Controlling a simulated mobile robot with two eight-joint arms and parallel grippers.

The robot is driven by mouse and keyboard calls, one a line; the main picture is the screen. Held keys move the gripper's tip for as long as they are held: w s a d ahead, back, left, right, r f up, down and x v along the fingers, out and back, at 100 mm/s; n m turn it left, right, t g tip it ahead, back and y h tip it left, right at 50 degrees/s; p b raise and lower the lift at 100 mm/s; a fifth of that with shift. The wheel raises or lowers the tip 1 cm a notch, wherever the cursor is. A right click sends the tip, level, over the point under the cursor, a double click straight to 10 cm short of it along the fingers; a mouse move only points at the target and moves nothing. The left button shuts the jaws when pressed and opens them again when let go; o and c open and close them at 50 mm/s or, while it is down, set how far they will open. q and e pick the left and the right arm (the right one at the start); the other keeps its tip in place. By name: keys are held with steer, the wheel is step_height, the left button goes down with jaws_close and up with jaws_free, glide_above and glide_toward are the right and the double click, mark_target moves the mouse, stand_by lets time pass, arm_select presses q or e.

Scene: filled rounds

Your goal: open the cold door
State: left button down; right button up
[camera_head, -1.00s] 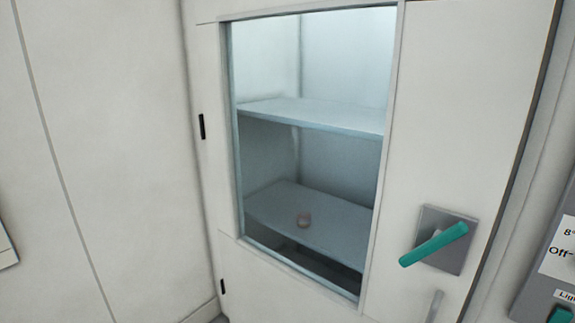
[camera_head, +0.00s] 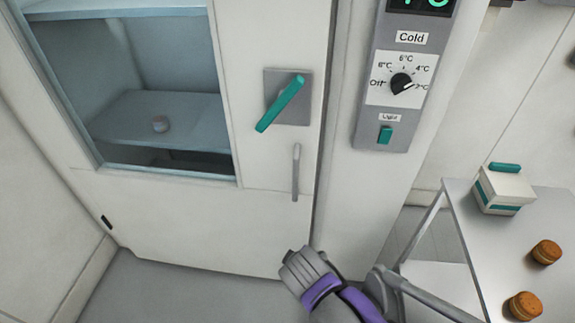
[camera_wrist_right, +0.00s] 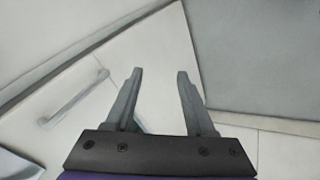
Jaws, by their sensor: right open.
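The cold door (camera_head: 190,220) is a white door with a glass window, and it looks shut. A teal lever (camera_head: 280,104) on a grey plate sits to the right of the window, slanted up to the right. Below it is a grey vertical bar handle (camera_head: 296,172). My right gripper (camera_head: 290,265) is low in front of the door's lower right part, below the handle and apart from it. In the right wrist view its two fingers (camera_wrist_right: 157,75) are spread with nothing between them. A grey bar handle (camera_wrist_right: 73,98) shows there to the left of the fingers. My left gripper is not in view.
A grey control panel (camera_head: 395,75) labelled Cold, with a dial and a teal switch, is right of the door. A metal table (camera_head: 470,240) at the right bears a white and teal box (camera_head: 503,190) and brown round jars (camera_head: 546,252). Floor shows in front of the door.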

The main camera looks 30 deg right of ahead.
steer(key=w+d+n+t+h+b, duration=0.1)
steer(key=w+d+n+t+h, duration=0.1)
steer(key=w+d+n+h, duration=0.55)
steer(key=n+t+h+b, duration=0.1)
steer(key=n+t+h, duration=0.25)
steer(key=n, duration=0.95)
glide_toward(295, 174)
steer(key=shift+t, duration=0.35)
steer(key=x, duration=0.7)
steer(key=p+x, duration=0.1)
steer(key=x, duration=0.3)
steer(key=shift+d+f, duration=0.1)
steer(key=shift+f, duration=0.2)
steer(key=shift+s, duration=0.1)
jaws_close()
